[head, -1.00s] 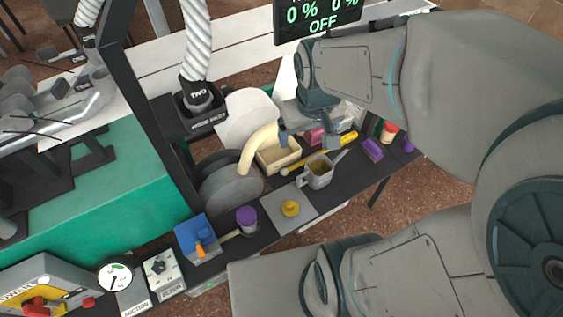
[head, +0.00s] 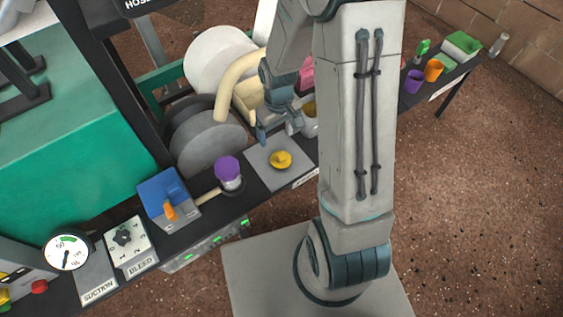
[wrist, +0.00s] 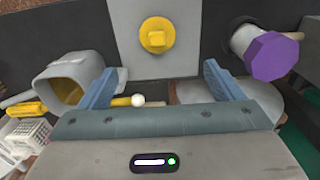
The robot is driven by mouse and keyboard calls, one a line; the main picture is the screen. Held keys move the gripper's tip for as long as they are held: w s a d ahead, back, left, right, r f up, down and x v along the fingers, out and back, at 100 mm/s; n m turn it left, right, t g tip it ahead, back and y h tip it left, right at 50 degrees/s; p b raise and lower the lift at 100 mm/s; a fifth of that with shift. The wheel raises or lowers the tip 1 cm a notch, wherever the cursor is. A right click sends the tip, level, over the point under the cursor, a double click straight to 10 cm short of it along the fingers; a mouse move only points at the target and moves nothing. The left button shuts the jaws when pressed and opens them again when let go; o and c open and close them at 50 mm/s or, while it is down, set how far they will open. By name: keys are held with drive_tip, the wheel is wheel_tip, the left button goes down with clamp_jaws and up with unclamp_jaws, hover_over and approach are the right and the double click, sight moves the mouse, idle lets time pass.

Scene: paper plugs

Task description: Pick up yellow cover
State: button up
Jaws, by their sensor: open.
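The yellow cover (head: 281,159) is a small round piece with a raised knob, lying on a square grey plate (head: 262,174) on the dark bench. It also shows in the wrist view (wrist: 157,36) at the top middle, on the same plate, beyond my fingertips. My gripper (head: 279,136) is open and empty, above the bench and just behind and left of the cover in the head view. In the wrist view my two blue fingers (wrist: 160,80) are spread wide, with the cover ahead of the gap between them. The fingers do not touch it.
A purple-topped piece (head: 228,170) stands left of the plate, with a blue box (head: 166,196) farther left. In the wrist view a grey metal cup (wrist: 80,72) and a yellow handle (wrist: 28,109) are at left. Large grey discs (head: 207,140) stand behind.

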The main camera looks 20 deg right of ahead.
sight(281, 154)
wheel_tip(281, 154, down, 8)
drive_tip(key=shift+f+b, duration=0.1)
drive_tip(key=shift+b, duration=1.05)
drive_tip(key=shift+d+f+b, duration=0.15)
drive_tip(key=shift+f+b, duration=0.4)
drive_tip(key=shift+f, duration=0.8)
drive_tip(key=shift+d+f+b, duration=0.15)
drive_tip(key=shift+f+b, duration=0.4)
drive_tip(key=shift+f, duration=0.75)
drive_tip(key=c, duration=1.1)
